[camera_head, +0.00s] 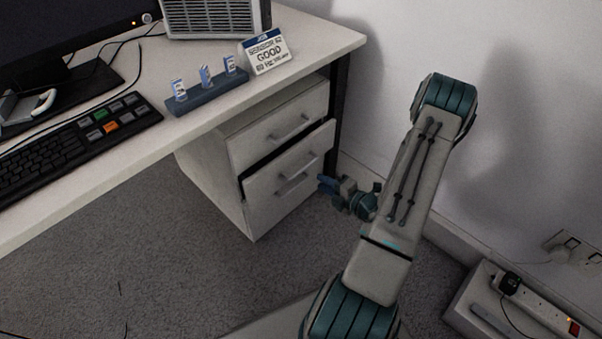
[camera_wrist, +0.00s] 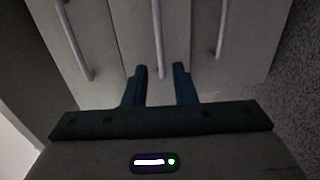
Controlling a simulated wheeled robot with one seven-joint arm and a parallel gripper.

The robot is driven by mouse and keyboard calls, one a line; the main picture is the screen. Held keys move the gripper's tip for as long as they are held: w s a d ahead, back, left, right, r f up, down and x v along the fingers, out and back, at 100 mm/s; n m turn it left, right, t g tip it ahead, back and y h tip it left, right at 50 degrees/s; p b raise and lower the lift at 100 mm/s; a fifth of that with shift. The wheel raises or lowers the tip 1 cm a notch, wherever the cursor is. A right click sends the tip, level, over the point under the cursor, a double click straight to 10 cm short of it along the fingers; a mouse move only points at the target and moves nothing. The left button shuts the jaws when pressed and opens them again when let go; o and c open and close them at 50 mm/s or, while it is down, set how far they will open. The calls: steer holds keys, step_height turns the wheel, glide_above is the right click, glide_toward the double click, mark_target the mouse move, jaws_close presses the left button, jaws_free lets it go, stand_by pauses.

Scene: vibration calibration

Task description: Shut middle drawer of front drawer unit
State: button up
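The white drawer unit (camera_head: 212,178) stands under the desk. Its middle drawer (camera_head: 318,145) sticks out a little, with a dark gap along its top edge. The top drawer (camera_head: 265,135) looks shut. My gripper (camera_head: 326,184) is in front of the unit, at the right of the lower handles. In the wrist view, my gripper's (camera_wrist: 160,84) two blue fingers are apart and point at the drawer fronts. The central handle (camera_wrist: 157,35) ends between the fingertips in the picture; I cannot tell whether they touch it. Nothing is held.
The desk (camera_head: 335,42) overhangs the unit, with a dark leg (camera_head: 339,110) beside it. A keyboard (camera_head: 75,135) and a small blue rack (camera_head: 207,93) are on top. A power strip (camera_head: 535,308) lies at lower right. Carpet (camera_head: 180,265) before the unit is clear.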

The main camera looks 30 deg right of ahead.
mark_target(302, 171)
steer(key=b+x, duration=0.3)
steer(key=x, duration=0.7)
steer(key=shift+w, duration=0.15)
jaws_close()
